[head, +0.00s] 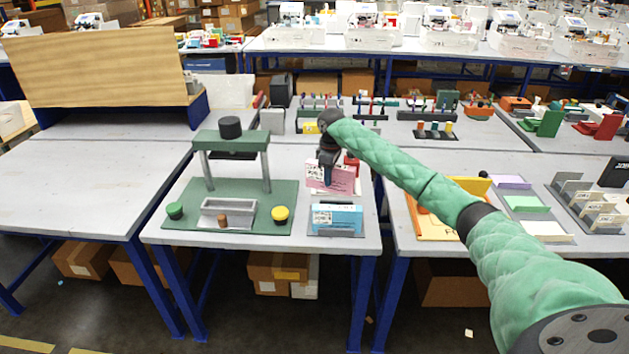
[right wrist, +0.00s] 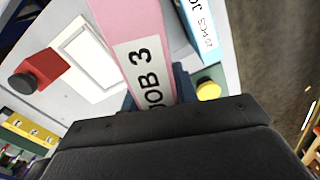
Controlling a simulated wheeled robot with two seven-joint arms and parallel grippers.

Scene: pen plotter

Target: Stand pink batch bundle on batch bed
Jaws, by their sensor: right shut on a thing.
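The pink batch bundle (head: 343,180) is upright above the right part of the near table, behind a blue bundle (head: 337,216). My right gripper (head: 328,172) points down and is shut on the pink bundle. The blue bundle stands in a dark grey tray (head: 336,233), which may be the batch bed; I cannot tell for sure. I cannot tell whether the pink bundle touches anything below. My left gripper is not in view.
Left of the bundles is a green press-like stand (head: 232,143) with a grey trough (head: 229,208), a green button (head: 175,210) and a yellow button (head: 280,213). A red block with a black knob (right wrist: 38,72) is near the bundle. The far left table (head: 90,190) is mostly clear.

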